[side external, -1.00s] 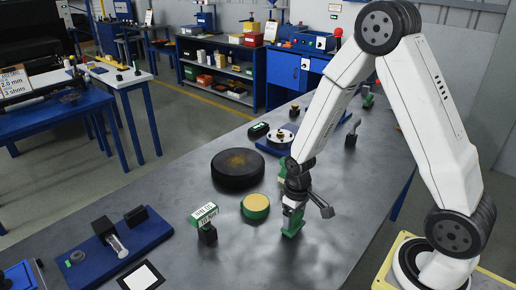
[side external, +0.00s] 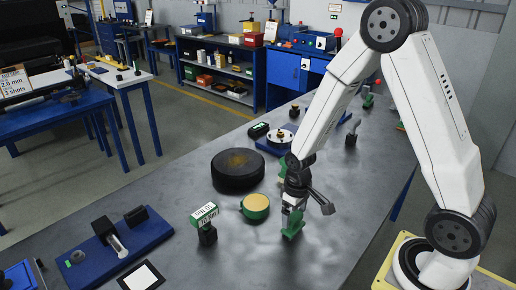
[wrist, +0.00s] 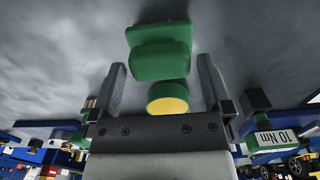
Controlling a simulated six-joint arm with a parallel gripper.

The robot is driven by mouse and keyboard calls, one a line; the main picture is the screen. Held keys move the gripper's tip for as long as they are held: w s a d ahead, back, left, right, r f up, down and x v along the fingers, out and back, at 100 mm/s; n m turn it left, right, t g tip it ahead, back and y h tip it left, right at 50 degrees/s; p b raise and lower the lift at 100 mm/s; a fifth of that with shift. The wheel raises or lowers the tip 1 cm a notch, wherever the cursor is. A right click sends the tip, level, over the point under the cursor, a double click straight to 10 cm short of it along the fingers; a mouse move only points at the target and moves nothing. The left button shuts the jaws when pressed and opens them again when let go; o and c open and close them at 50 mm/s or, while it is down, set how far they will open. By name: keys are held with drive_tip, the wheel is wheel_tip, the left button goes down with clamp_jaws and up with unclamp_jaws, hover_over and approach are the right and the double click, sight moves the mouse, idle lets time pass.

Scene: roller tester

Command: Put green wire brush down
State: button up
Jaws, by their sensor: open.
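The green wire brush (side external: 292,223) is on the grey bench top, right below my gripper (side external: 294,200) in the side view. In the wrist view the green brush (wrist: 160,55) lies just beyond and between the two fingertips of my gripper (wrist: 162,68). The fingers stand apart, with a visible gap on both sides of the brush. The brush's underside and its contact with the bench are hard to make out.
A round green pad with a yellow top (side external: 255,206) lies left of the brush. A large black disc (side external: 238,170) is behind it. A green 10 Nm label block (side external: 204,213) stands further left. The bench at front right (side external: 325,250) is clear.

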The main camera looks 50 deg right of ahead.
sight(295, 216)
wheel_tip(295, 216, up, 11)
idle(0.7)
drive_tip(key=shift+s+a, duration=0.1)
idle(0.5)
drive_tip(key=s+a+f+t, duration=0.1)
drive_tip(key=s+a+t, duration=0.1)
drive_tip(key=s+a, duration=0.2)
drive_tip(key=shift+s+t, duration=0.2)
drive_tip(key=shift+t, duration=0.1)
drive_tip(key=shift+c, duration=1)
